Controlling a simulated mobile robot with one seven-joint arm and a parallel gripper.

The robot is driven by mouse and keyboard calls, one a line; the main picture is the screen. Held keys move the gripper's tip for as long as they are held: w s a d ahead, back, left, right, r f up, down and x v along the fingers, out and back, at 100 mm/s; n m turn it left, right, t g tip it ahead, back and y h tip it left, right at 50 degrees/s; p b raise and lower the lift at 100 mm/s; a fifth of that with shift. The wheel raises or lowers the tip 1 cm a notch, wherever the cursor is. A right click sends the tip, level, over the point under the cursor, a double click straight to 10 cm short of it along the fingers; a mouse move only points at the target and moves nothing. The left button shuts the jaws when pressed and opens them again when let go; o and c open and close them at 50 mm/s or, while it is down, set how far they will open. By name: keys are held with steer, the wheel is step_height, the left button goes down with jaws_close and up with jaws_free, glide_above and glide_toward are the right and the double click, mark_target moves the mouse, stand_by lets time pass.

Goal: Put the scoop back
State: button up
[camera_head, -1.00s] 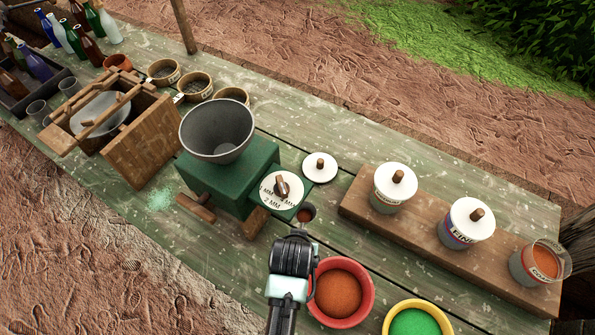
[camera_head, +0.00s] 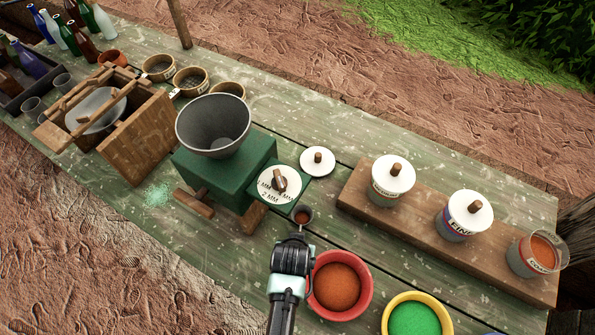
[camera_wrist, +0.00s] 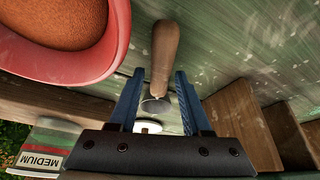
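The scoop shows in the wrist view as a brown wooden handle (camera_wrist: 165,50) with a small metal bowl (camera_wrist: 156,105) at its lower end. In the head view a small dark cup, likely the scoop's bowl (camera_head: 302,214), sits just beyond my gripper (camera_head: 296,237), beside the green mill (camera_head: 232,172). In the wrist view the two blue fingers of my gripper (camera_wrist: 158,78) stand apart on either side of the scoop. Gaps show between the fingers and the handle, so it is open. In the head view my gripper hides the handle.
A red bowl (camera_head: 313,284) of orange-brown powder stands close right of my gripper, and a yellow bowl (camera_head: 388,318) of green powder beyond it. Lidded jars (camera_head: 390,186) stand on a wooden board (camera_head: 430,235).

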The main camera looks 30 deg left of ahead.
steer(key=shift+o, duration=0.4)
steer(key=shift+r, duration=0.1)
steer(key=shift+r, duration=0.2)
steer(key=v, duration=1.1)
steer(key=shift+s+r+p, duration=0.3)
steer(key=shift+p, duration=0.1)
